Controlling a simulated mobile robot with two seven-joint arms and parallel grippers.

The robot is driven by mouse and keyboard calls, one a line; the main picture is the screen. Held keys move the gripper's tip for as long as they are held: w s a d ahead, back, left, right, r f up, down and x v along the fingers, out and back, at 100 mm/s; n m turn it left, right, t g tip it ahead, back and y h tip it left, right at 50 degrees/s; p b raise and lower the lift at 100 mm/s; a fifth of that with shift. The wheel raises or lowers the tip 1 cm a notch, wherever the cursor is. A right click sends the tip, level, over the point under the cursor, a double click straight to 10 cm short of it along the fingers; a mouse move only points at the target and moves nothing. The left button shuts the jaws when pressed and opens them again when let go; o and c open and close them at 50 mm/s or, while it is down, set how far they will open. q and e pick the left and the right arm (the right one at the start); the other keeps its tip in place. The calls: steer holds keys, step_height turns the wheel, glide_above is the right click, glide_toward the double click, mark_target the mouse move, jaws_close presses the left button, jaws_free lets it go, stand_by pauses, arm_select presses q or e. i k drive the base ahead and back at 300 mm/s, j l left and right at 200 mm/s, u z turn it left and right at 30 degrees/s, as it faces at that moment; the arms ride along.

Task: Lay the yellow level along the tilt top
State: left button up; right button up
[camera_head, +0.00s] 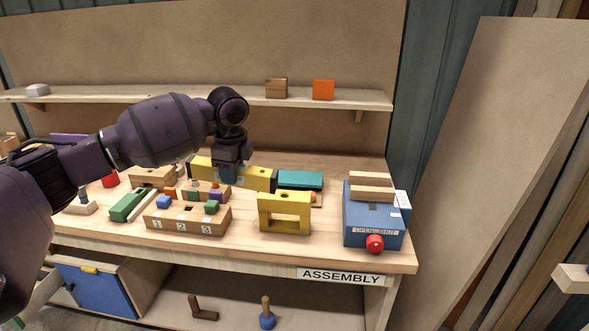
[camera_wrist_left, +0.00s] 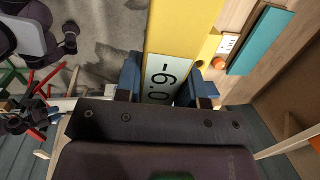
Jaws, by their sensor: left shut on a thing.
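The yellow level (camera_head: 259,179) is a long bar with a dark right end, above the middle of the workbench. My left gripper (camera_head: 229,176) is shut on it from above. In the left wrist view the level (camera_wrist_left: 180,30) runs between the blue fingers (camera_wrist_left: 163,88), with a numbered pale label. A teal flat-topped piece (camera_head: 300,179) lies just right of the level's end; it also shows in the left wrist view (camera_wrist_left: 261,41). It may be the tilt top, but I cannot tell. Whether the level touches anything below is hidden. My right gripper is out of view.
A yellow frame (camera_head: 285,212) stands at the bench's front, right of a numbered wooden block (camera_head: 187,222). A blue box (camera_head: 373,222) with a red knob stands at the right. A green block (camera_head: 127,205) lies left. A shelf (camera_head: 190,97) runs behind.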

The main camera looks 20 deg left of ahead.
mark_target(291, 177)
steer(key=i, duration=1.3)
